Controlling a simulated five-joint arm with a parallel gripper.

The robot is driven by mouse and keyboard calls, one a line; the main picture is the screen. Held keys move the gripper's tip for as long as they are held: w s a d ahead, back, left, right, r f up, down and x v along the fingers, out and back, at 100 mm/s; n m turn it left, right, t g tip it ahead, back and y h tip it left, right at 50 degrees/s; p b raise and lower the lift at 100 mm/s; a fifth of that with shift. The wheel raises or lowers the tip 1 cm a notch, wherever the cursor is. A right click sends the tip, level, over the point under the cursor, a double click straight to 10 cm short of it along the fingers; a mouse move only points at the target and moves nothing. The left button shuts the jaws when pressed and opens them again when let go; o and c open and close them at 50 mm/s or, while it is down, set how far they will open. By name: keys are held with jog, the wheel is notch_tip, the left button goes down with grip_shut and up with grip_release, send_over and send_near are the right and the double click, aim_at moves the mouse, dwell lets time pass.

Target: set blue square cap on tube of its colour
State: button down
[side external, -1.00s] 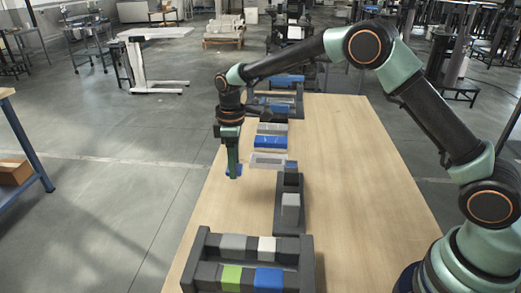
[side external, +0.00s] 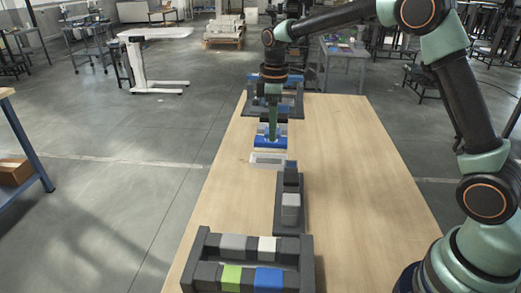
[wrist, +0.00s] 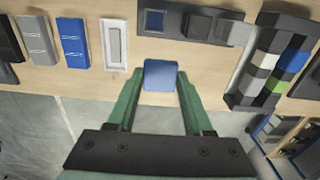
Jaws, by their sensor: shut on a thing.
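The blue square cap (wrist: 161,75) is between the fingertips of my gripper (wrist: 160,82) in the wrist view, and the jaws are shut on it. In the side view my gripper (side external: 272,137) overlaps the long blue block (side external: 270,142); the cap is hard to separate from that blue there. The blue block also shows upper left in the wrist view (wrist: 75,43). A dark tray (side external: 290,222) holds a row of square pieces. In the wrist view these are a blue-topped one (wrist: 155,20), a dark one (wrist: 197,25) and a grey one (wrist: 235,31).
A whitish block (side external: 268,160) and a grey block (wrist: 37,40) lie flat on either side of the blue block. A near rack (side external: 305,262) holds several coloured blocks, and another rack (side external: 292,108) stands at the far end. The right side of the table (side external: 355,180) is clear.

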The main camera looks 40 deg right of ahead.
jog(key=s+d+f, duration=0.2)
jog(key=d+f, duration=0.3)
jog(key=f, duration=0.2)
jog(key=shift+s+f, duration=0.4)
jog(key=shift+f, duration=0.6)
dwell(2.0)
grip_release()
dwell(0.5)
jog(key=shift+r, duration=0.1)
notch_tip(320, 180, up, 7)
jog(key=shift+r, duration=0.2)
dwell(0.5)
